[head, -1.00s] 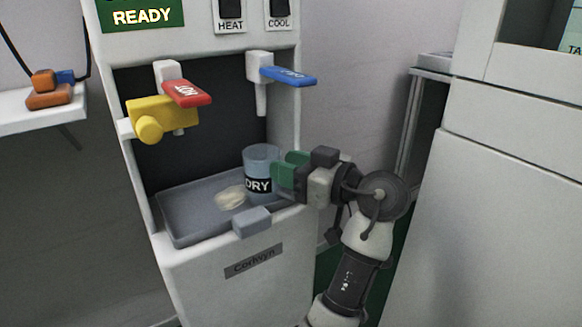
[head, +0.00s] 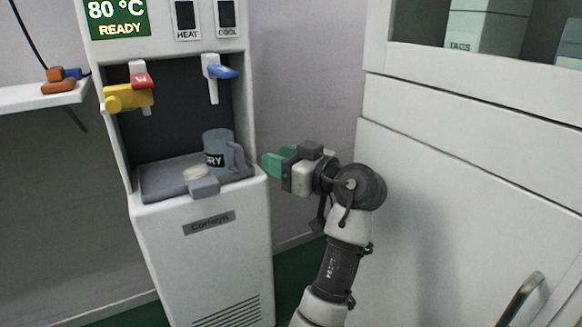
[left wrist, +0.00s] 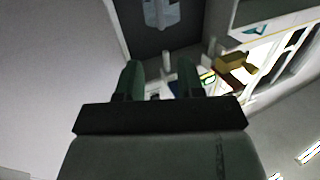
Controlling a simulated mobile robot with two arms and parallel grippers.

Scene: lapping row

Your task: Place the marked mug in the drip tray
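The marked mug (head: 217,150) is grey-blue with a black label; only part of its lettering shows. It stands upright in the drip tray (head: 155,190) of the white dispenser, its handle to the right. My left gripper (head: 272,163), with green fingers, is to the right of the mug, apart from it and empty. In the left wrist view its two fingers (left wrist: 158,82) are spread with no mug between them. My right gripper is not in view.
A pale patch (head: 195,173) lies in the tray beside the mug. Above are a red tap lever (head: 141,80), a blue one (head: 223,72) and a yellow part (head: 122,97). A grey block (head: 204,187) juts from the tray's front. A white cabinet (head: 460,190) stands right.

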